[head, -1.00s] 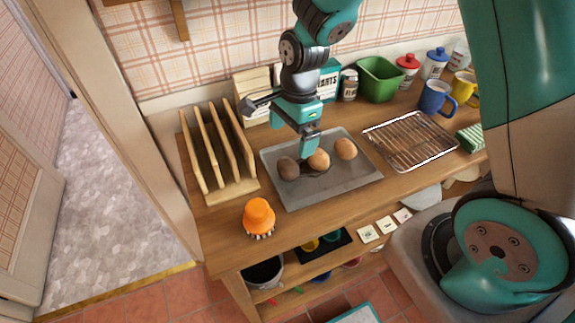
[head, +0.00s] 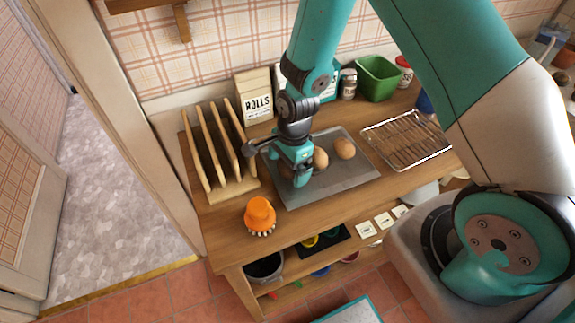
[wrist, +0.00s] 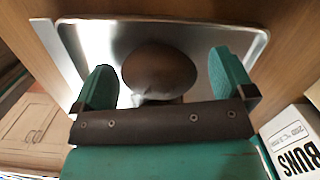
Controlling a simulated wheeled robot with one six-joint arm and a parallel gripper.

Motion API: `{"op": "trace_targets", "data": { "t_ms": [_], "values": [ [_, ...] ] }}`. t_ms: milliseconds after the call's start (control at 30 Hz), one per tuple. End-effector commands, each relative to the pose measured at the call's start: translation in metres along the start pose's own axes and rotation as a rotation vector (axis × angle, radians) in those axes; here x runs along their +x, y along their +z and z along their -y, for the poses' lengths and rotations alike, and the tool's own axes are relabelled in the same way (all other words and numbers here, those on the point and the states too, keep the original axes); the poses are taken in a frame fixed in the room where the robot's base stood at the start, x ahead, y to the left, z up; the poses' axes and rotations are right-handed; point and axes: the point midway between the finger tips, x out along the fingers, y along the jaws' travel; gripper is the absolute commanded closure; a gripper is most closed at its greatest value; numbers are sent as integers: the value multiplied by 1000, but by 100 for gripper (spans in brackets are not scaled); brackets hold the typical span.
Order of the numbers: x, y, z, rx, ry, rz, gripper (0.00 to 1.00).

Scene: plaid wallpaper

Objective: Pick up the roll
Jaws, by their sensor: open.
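A dark brown roll (wrist: 160,72) lies on a grey metal tray (head: 340,180) at the tray's left end. In the wrist view it sits between my gripper's two teal fingers, with a gap on each side. My gripper (head: 294,181) is open and points down over this roll, hiding most of it in the head view. Two lighter rolls lie to its right on the tray, a middle roll (head: 320,158) close beside my gripper and a right roll (head: 345,149). The tray also shows in the wrist view (wrist: 98,40).
A wooden rack (head: 232,187) stands left of the tray and an orange-handled brush (head: 260,213) in front. A wire cooling rack (head: 405,140) lies to the right. Behind are a ROLLS box (head: 257,98), a jar (head: 348,84) and a green tub (head: 378,80).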

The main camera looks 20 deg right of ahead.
Motion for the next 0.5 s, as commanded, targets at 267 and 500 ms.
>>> {"op": "trace_targets", "data": {
  "t_ms": [267, 500],
  "values": [
    [0, 0, 0, 0, 0, 0, 51],
    [0, 0, 0, 0, 0, 0, 52]
  ]
}}
